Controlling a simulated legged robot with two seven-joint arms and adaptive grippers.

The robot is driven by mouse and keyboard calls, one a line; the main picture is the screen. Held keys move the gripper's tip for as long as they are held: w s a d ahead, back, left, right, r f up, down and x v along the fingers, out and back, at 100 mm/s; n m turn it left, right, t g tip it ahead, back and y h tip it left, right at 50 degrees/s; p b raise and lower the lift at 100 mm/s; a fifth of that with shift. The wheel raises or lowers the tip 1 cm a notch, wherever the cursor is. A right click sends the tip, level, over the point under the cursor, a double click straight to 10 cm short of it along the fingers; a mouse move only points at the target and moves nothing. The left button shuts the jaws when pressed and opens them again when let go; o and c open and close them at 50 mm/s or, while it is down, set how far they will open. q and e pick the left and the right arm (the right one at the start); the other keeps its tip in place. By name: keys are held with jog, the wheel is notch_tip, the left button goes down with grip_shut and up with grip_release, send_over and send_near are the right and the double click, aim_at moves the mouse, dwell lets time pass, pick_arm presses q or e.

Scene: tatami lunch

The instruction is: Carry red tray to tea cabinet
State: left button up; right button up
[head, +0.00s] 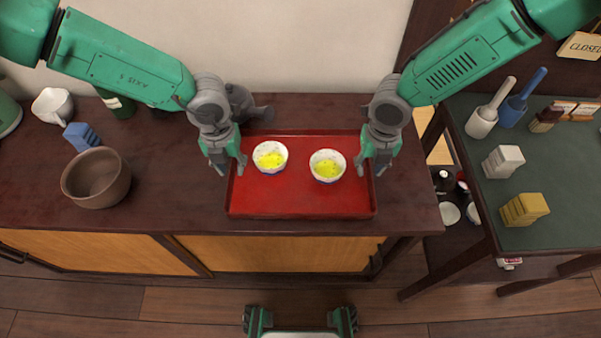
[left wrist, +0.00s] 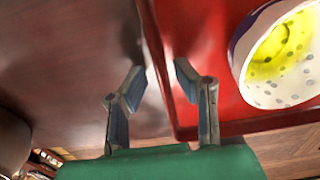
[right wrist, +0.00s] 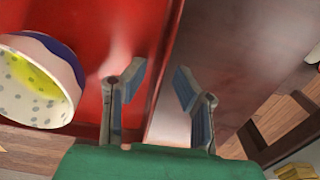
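The red tray (head: 300,202) lies on the dark wooden cabinet top (head: 410,205). Two white bowls with yellow contents stand in it, a left bowl (head: 270,157) and a right bowl (head: 327,166). My left gripper (head: 230,170) is over the tray's left edge. In the left wrist view its fingers (left wrist: 157,85) are apart, with the tray rim (left wrist: 160,75) near the right finger. My right gripper (head: 378,170) is over the tray's right edge. In the right wrist view its fingers (right wrist: 155,85) are apart on either side of the tray rim (right wrist: 160,80). Neither gripper visibly grips the rim.

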pick_arm(q)
notch_tip(320, 180, up, 12)
pick_arm(e)
notch_tip(320, 180, up, 12)
dwell(0.7)
pick_arm(q)
jog(key=shift+f, duration=0.1)
pick_arm(e)
jog(key=shift+f, duration=0.1)
